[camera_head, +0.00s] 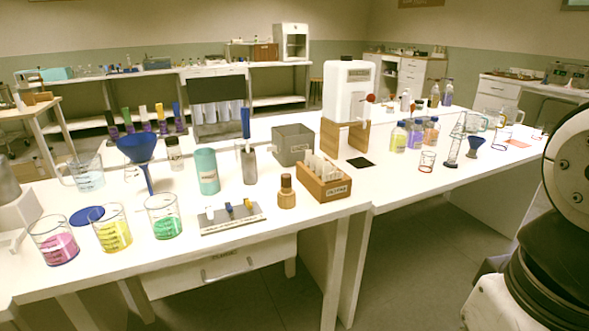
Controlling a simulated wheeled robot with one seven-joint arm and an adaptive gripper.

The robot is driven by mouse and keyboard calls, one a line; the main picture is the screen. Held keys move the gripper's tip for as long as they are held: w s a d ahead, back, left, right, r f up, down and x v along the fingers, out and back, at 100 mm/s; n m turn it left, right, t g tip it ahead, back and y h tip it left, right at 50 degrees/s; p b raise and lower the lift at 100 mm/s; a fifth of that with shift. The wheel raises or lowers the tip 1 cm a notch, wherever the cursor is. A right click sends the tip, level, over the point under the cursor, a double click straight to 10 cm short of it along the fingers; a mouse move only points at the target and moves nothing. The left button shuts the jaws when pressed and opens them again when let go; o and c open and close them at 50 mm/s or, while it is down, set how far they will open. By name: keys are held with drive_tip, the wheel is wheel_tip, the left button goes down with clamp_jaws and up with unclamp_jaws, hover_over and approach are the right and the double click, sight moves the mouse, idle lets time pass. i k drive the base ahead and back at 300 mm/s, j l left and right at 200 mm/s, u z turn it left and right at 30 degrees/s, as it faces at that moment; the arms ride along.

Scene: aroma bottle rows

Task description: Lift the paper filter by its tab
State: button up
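A small wooden box (311,183) stands near the front edge of the white bench, right of its middle. Several thin pale sheets (322,167) stand upright in it, and a label is on its front. They look like paper, but I cannot tell whether one is the paper filter or make out a tab. My gripper is not in view; only part of my own arm or body shows at the right edge.
Left of the box are a brown bottle (287,193), a low rack (233,219), a teal cylinder (207,171) and beakers with pink (55,243), yellow (112,230) and green (164,219) liquid. A grey bin (293,146) and a white machine (345,92) stand behind.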

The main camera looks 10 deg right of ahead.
sight(326, 175)
drive_tip(key=i+l, duration=1.1)
drive_tip(key=i+u, duration=0.05)
drive_tip(key=i, duration=0.05)
